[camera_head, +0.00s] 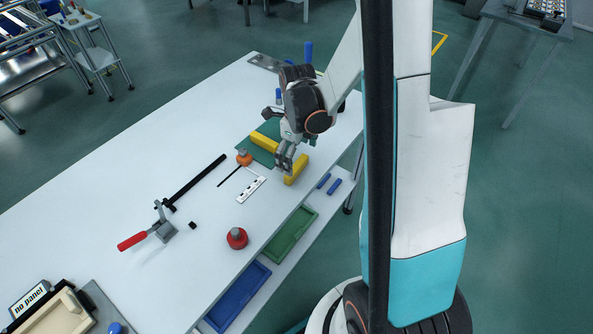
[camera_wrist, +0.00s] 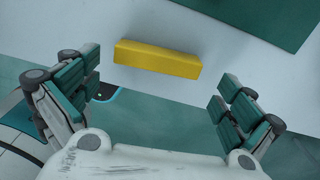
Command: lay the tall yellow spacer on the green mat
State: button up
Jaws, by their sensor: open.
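A long yellow block (camera_head: 297,170) lies near the table's front edge, off the green mat. In the wrist view this block (camera_wrist: 157,59) is on the white table, ahead of and between my open fingers, which do not appear to touch it. Another yellow piece (camera_head: 264,141) shows on the green mat (camera_head: 243,150), partly hidden by my gripper. I cannot tell for certain which is the tall spacer. The mat's corner (camera_wrist: 262,18) also shows at the top right of the wrist view. My gripper (camera_head: 284,163) is open and empty, beside the near block; it also shows in the wrist view (camera_wrist: 158,92).
An orange-red knob (camera_head: 244,157), a white slotted strip (camera_head: 251,189) and a red round part (camera_head: 237,238) lie left of the gripper. A red-handled clamp (camera_head: 150,236) stands further left. Green (camera_head: 291,236) and blue (camera_head: 238,296) trays sit below the front edge.

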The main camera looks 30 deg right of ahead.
aim_at(296, 165)
notch_tip(296, 165, down, 5)
jog(key=shift+a+r+b, duration=0.1)
jog(key=shift+r+b, duration=0.05)
jog(key=shift+b, duration=0.95)
jog(key=shift+r, duration=0.1)
jog(key=c, duration=1)
jog(key=shift+o, duration=0.2)
jog(key=shift+r, duration=0.1)
